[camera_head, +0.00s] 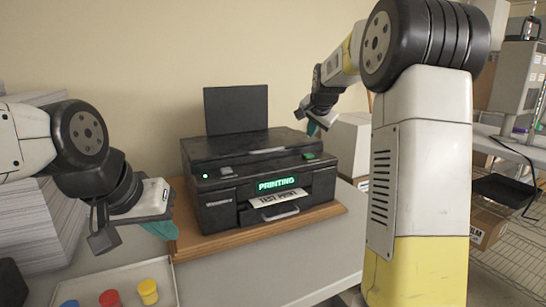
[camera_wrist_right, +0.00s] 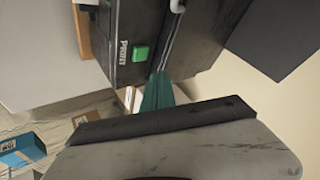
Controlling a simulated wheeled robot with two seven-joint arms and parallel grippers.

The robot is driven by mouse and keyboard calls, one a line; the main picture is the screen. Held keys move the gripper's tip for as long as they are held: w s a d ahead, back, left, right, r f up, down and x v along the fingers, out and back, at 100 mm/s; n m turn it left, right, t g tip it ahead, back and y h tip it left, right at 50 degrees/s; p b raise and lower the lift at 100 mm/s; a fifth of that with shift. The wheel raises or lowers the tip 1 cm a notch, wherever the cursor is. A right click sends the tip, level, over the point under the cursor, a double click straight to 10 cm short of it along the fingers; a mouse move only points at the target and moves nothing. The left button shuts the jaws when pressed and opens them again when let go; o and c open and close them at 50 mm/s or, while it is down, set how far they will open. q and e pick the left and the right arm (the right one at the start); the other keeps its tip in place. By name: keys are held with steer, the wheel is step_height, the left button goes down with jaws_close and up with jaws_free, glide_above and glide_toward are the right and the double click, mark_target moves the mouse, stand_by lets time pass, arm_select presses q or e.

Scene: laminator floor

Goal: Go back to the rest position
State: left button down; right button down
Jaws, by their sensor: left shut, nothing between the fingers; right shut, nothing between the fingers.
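My left gripper (camera_head: 161,226) is at the left in the head view, beside the printer's left side and apart from it, with teal fingertips shut and empty. My right gripper (camera_head: 312,127) is at the printer's right rear corner, shut and empty; its teal fingers show in the right wrist view (camera_wrist_right: 158,92). The black printer (camera_head: 218,196) stands on a wooden board with a lit "PRINTING" display. A white sheet reading "TEST PRINT" (camera_head: 272,198) sticks out of its front. The green print button (camera_wrist_right: 141,53) shows close to my right fingers in the wrist view; I cannot tell whether they touch.
A tray (camera_head: 117,279) with blue, red and yellow pots lies at the front left. Paper stacks (camera_head: 40,228) stand at the left. A wire shelf (camera_head: 515,262) with boxes is at the right. The grey table in front of the printer (camera_head: 240,270) is clear.

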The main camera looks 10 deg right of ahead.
steer(key=s+a+n+g+y, duration=0.1)
steer(key=s+a+n+y, duration=0.2)
steer(key=s, duration=1.7)
steer(key=s+a+f+n+g, duration=0.1)
steer(key=s+a+f+n, duration=0.1)
steer(key=s, duration=0.8)
steer(key=s+a+f+n, duration=0.2)
steer(key=s+f+n, duration=0.2)
steer(key=s, duration=0.6)
steer(key=shift+s+a+f+n+g, duration=0.2)
steer(key=shift+a+f+n+g, duration=0.1)
steer(key=shift+n+g, duration=0.15)
